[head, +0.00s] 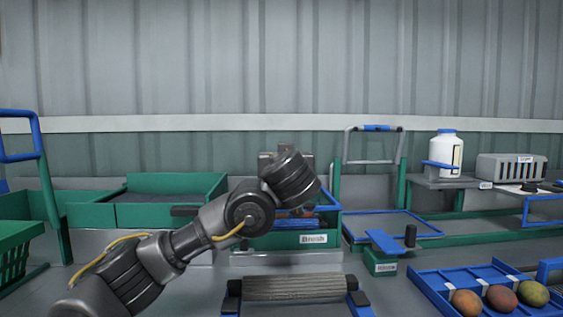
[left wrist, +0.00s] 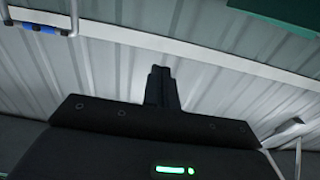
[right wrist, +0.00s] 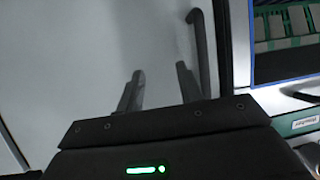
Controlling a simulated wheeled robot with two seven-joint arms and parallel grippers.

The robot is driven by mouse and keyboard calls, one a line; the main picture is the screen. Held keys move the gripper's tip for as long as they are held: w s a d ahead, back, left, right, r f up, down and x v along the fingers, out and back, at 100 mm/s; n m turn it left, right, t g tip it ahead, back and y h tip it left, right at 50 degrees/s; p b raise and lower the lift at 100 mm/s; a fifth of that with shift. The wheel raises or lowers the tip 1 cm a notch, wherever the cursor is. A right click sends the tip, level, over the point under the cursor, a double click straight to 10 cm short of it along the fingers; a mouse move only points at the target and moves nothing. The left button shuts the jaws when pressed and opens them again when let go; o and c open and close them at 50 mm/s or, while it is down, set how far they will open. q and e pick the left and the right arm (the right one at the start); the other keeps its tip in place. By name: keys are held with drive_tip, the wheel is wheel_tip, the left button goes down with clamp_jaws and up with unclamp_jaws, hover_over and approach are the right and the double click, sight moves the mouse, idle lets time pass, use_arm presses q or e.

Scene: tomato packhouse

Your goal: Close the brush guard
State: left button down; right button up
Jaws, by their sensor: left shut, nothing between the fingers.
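A green box with a blue rim and a "Brush" label (head: 313,239) stands in the middle of the head view, partly hidden by my left arm. A ribbed roller (head: 293,288) lies in front of it. I cannot tell which part is the brush guard. My left arm reaches across from the left, its wrist over the box. In the left wrist view my left gripper (left wrist: 158,86) is shut and empty, its fingers against a background of wall panels. My right gripper (right wrist: 158,90) is open and empty in the right wrist view, and outside the head view.
An upright grey frame with a blue grip (head: 376,128) stands behind a blue-rimmed panel (head: 440,235). A blue tray (head: 428,284) with several round fruits is at front right. A white jar (head: 446,157) stands on a shelf. A dark curved bar (right wrist: 200,50) is close beyond my right fingers.

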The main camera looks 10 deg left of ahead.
drive_tip(key=shift+w+a+r+t+y, duration=0.2)
drive_tip(key=shift+a+r+t+y, duration=0.25)
drive_tip(key=shift+r, duration=0.1)
